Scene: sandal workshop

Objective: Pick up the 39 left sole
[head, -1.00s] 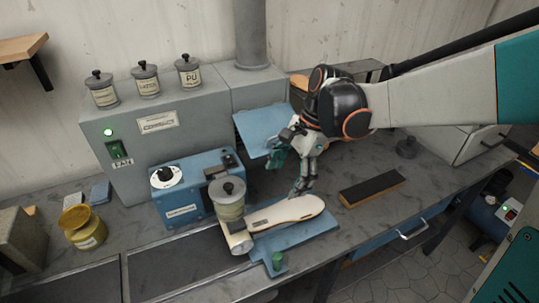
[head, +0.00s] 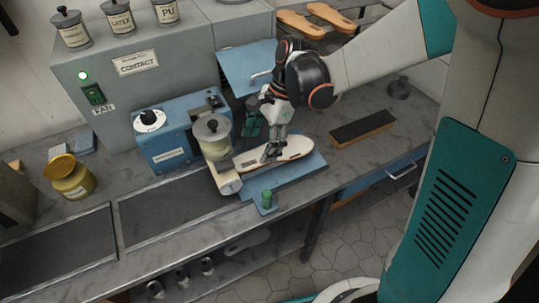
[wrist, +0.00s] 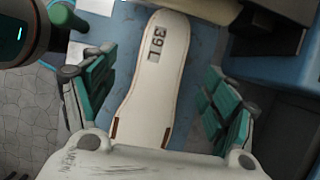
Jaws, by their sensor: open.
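The 39 left sole (head: 291,148) is a pale cream sole lying flat on a blue plate (head: 283,177) on the bench. In the wrist view the sole (wrist: 152,72) shows the dark print "39 L" near its far end. My gripper (head: 272,153) is over the sole in the head view. In the wrist view my gripper (wrist: 158,105) is open, with green-padded fingers on either side of the sole and visible gaps between. The near end of the sole is hidden behind my gripper's body.
A grey-lidded pot and roller (head: 213,137) stand at the sole's left end. A green knob (head: 267,199) rises from the plate's front. A blue machine (head: 177,137) stands behind left. A dark block (head: 362,128) lies to the right. Brown soles (head: 318,18) lie on a rack behind.

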